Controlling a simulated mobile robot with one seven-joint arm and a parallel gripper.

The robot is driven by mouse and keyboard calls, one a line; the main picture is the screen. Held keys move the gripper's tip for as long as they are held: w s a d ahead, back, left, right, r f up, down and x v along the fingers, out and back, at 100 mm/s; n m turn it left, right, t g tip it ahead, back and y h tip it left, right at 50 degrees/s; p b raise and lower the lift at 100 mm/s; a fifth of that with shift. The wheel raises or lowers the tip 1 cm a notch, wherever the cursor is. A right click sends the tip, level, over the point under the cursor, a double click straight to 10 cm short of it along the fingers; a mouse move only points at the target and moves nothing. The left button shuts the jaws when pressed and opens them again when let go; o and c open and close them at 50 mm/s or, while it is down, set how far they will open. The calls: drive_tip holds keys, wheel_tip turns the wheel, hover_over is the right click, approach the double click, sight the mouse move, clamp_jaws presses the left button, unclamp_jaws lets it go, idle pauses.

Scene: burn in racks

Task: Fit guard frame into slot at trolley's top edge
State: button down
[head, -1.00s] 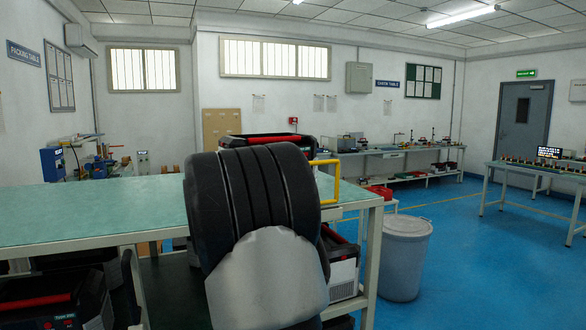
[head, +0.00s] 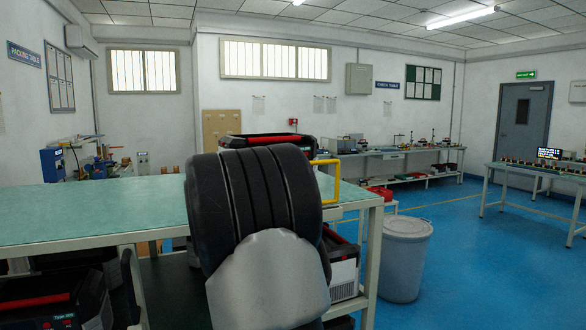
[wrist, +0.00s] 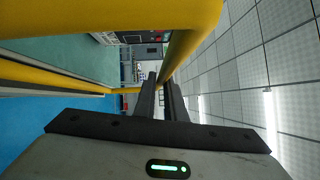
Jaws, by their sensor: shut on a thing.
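The guard frame is a yellow U-shaped bar (head: 337,181), at the right end of the trolley's green top in the head view. In the wrist view the yellow frame (wrist: 190,40) fills the top and left and runs down to my fingers. My gripper (wrist: 162,98) is shut on a bar of it. In the head view my dark arm hides the gripper. The trolley's green top (head: 100,206) has a pale metal edge, and the frame is close to its right end. I cannot tell whether the frame touches the edge; the slot is not visible.
A black and red unit (head: 265,139) stands on the top behind my arm. More units (head: 55,303) sit on the lower shelf. A grey bin (head: 404,258) stands right of the trolley. Blue floor (head: 465,260) is open farther right, up to a bench (head: 510,170).

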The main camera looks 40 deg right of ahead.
drive_tip(key=shift+f+b, duration=1.9)
drive_tip(key=shift+f, duration=0.15)
drive_tip(key=c, duration=1.7)
unclamp_jaws()
drive_tip(key=shift+r, duration=0.1)
drive_tip(key=shift+c, duration=0.2)
drive_tip(key=v, duration=1.7)
drive_tip(key=shift+a, duration=0.2)
